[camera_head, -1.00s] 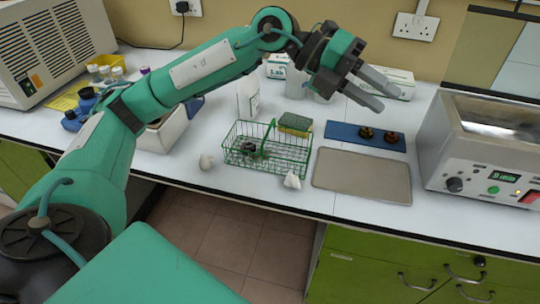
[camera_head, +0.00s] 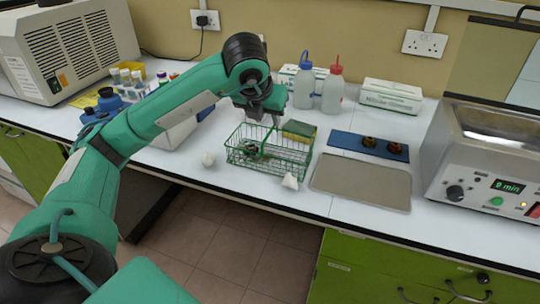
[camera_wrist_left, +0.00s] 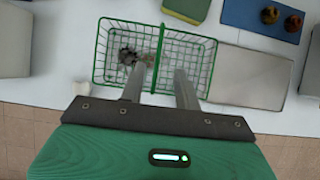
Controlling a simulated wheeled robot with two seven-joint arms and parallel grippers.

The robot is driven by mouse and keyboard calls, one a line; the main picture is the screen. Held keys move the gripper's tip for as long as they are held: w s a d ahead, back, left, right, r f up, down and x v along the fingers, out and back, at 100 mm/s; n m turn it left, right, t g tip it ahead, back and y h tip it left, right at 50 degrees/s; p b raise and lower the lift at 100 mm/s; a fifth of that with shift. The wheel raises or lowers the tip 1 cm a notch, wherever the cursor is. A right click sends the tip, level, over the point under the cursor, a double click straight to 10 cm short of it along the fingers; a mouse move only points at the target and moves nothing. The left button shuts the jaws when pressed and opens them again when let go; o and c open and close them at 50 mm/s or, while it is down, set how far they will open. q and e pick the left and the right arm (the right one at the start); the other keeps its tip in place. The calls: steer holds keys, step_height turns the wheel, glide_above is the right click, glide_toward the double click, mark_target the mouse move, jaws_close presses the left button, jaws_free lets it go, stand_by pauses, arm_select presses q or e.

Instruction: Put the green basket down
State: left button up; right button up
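The green wire basket (camera_head: 292,160) stands upright on the white counter, with some small dark parts (camera_head: 250,149) inside. Its green handle crosses the middle; it also shows in the left wrist view (camera_wrist_left: 157,55). My left gripper (camera_head: 262,114) is above the back of the basket, pointing down. In the left wrist view my left gripper (camera_wrist_left: 158,72) is open, its two grey fingers apart on either side of the handle's line. The gripper is empty; I cannot tell its exact height above the handle. My right gripper is not in view.
A grey tray (camera_head: 361,182) lies right of the basket, with a blue mat (camera_head: 345,140) holding brown-black parts behind it. A green-yellow sponge (camera_head: 299,130) touches or nearly touches the basket's back. A heated bath (camera_head: 480,165) stands far right.

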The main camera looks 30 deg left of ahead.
mark_target(270, 131)
arm_select(q)
steer(key=x, duration=0.4)
steer(key=shift+f, duration=0.1)
steer(key=x, duration=0.5)
steer(key=shift+s+a+f, duration=0.1)
steer(key=shift+s+f, duration=0.1)
steer(key=shift+f, duration=0.05)
jaws_close()
steer(key=shift+r, duration=0.1)
